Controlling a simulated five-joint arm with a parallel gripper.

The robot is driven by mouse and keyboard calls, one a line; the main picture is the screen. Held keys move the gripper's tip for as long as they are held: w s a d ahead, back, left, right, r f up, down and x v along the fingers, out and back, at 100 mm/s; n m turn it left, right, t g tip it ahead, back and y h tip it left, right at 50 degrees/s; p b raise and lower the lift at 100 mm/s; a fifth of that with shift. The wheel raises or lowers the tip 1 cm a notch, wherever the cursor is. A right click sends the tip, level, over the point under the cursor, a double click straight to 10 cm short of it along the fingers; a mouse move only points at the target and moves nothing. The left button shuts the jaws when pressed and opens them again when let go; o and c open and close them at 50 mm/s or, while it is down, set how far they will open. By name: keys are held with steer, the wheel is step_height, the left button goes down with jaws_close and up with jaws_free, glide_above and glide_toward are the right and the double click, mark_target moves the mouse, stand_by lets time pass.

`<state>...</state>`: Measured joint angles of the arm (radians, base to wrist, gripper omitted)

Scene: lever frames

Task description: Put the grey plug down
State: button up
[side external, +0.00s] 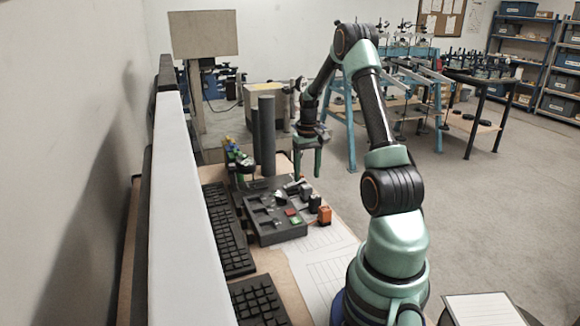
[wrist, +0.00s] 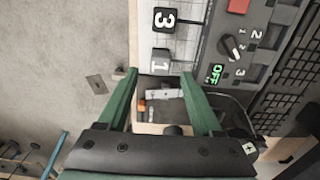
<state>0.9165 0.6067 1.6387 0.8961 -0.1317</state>
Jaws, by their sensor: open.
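My gripper (side external: 308,173) hangs above the far end of the table with its two green fingers apart. In the wrist view my gripper (wrist: 160,75) is open, and no object is clearly held between the fingertips. I cannot pick out a grey plug with certainty. A small pale grey piece (wrist: 163,93) and a small orange piece (wrist: 141,106) show between the fingers, seemingly beyond them.
Black blocks marked 3 (wrist: 164,18) and 1 (wrist: 160,62) stand beside the panel. An orange block (side external: 325,215) stands at its right. Keyboards (side external: 228,228) lie along the left. Dark upright cylinders (side external: 267,135) rise near my gripper. A lined white sheet (side external: 325,260) has bare room.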

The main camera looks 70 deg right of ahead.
mark_target(306, 186)
steer(key=w+a+r+n+t, duration=0.15)
steer(key=w+a+r, duration=0.35)
steer(key=a+r, duration=0.6)
steer(key=s+a+r+n+t, duration=0.2)
steer(key=a+r+n, duration=0.1)
steer(key=a, duration=0.9)
steer(key=s+a+r+n+t, duration=0.2)
steer(key=a+r+n, duration=0.1)
steer(key=a, duration=1)
steer(key=shift+s+a+n, duration=0.15)
steer(key=shift+a+n, duration=0.05)
steer(key=shift+n, duration=0.55)
steer(key=shift+r, duration=0.1)
steer(key=shift+c, duration=0.4)
